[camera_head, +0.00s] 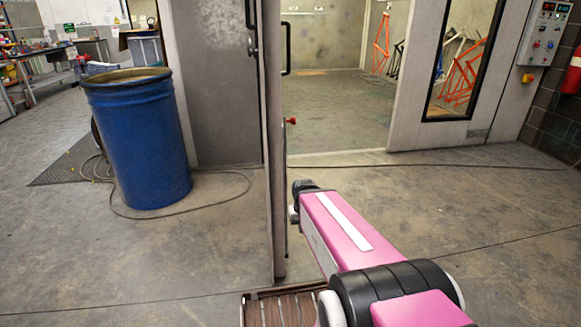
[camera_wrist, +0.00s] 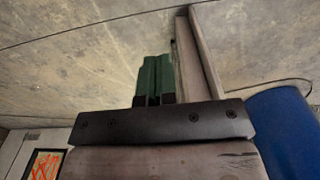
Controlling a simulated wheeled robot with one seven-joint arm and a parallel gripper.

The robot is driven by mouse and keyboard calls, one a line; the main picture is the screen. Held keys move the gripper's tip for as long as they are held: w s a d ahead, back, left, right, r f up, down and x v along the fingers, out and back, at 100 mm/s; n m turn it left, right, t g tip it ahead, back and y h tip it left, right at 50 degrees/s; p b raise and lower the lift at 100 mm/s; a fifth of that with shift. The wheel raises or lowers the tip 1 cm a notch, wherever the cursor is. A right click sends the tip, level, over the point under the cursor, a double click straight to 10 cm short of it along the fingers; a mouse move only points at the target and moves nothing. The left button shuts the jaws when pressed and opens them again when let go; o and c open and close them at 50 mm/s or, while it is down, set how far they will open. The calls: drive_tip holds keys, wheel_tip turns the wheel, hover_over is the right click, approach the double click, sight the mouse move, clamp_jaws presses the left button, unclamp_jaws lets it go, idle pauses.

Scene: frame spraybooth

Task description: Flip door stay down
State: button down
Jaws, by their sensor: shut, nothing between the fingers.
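The open door (camera_head: 273,150) stands nearly edge-on in the middle of the head view. A red knob (camera_head: 291,121) sticks out at its right side. My arm reaches to the lower part of the door, and its end hides part of the door's face. In the wrist view my gripper (camera_wrist: 153,80) shows two green fingers side by side, shut and empty. The door (camera_wrist: 205,65) runs close beside them on the right; I cannot tell whether they touch it. I cannot make out the door stay in either view.
A blue barrel (camera_head: 140,140) stands left of the door, with a hose (camera_head: 225,200) on the floor around it. It also shows in the wrist view (camera_wrist: 282,130). A slatted wooden pallet (camera_head: 285,308) lies at the bottom. The floor right of my arm is clear.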

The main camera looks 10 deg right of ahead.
drive_tip(key=w+r+t, duration=0.1)
drive_tip(key=w+r, duration=0.8)
drive_tip(key=n+t+y, duration=0.1)
drive_tip(key=n+t, duration=0.1)
drive_tip(key=t, duration=0.2)
approach(294, 118)
drive_tip(key=a+v, duration=0.1)
drive_tip(key=v, duration=0.6)
drive_tip(key=shift+d+f, duration=0.3)
drive_tip(key=shift+d, duration=0.2)
drive_tip(key=x, duration=1.4)
drive_tip(key=shift+w+a+r, duration=0.1)
drive_tip(key=shift+w, duration=0.05)
